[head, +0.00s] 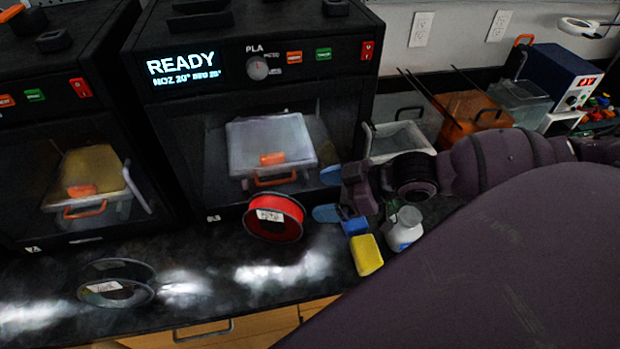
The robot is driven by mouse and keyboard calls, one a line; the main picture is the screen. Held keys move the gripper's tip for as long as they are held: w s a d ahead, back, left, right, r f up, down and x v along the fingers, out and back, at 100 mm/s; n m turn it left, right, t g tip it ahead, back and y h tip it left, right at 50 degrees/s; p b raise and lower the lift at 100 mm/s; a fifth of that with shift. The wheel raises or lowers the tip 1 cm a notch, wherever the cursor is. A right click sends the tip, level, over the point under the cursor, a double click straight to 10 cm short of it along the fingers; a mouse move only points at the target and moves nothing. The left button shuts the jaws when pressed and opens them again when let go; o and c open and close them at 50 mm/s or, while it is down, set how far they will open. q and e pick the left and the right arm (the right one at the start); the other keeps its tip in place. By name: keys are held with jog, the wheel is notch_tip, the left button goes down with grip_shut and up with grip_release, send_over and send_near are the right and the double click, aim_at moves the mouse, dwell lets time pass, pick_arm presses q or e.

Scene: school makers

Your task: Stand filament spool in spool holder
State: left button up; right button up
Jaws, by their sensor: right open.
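A second, dark spool-like round thing (117,283) with a white label is on the counter at the left. I cannot make out a separate spool holder. My right gripper (328,194) reaches in from the right, with its two blue fingertips spread apart. It is empty, just right of the red spool, and does not appear to hold it. My left gripper is not in view.
Two black printers, one with a READY display (185,67), line the back. A yellow block (366,255) and a white bottle (405,229) stand below my right arm. A clear bin (400,141) and an orange box (470,112) are behind it. The counter between the spools is clear.

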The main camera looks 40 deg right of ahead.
aim_at(278, 201)
jog(key=w+a+f+m+p, duration=0.1)
jog(key=m, duration=1)
jog(key=w+a+m+g+y+p, duration=0.1)
jog(key=w+m+p, duration=0.1)
jog(key=m, duration=0.9)
jog(key=w+a+f+m+p, duration=0.1)
jog(key=w+m+p, duration=0.1)
jog(key=m, duration=0.9)
jog(key=shift+w+a+f+m+g+y, duration=0.1)
jog(key=shift+a+f+m+g+y, duration=0.2)
jog(key=shift+f+y, duration=0.1)
jog(key=p+x, duration=0.1)
jog(key=x, duration=0.3)
jog(key=shift+w+a+r+p, duration=0.1)
jog(key=shift+a+p, duration=0.2)
jog(key=shift+w+a, duration=0.1)
jog(key=shift+a, duration=0.1)
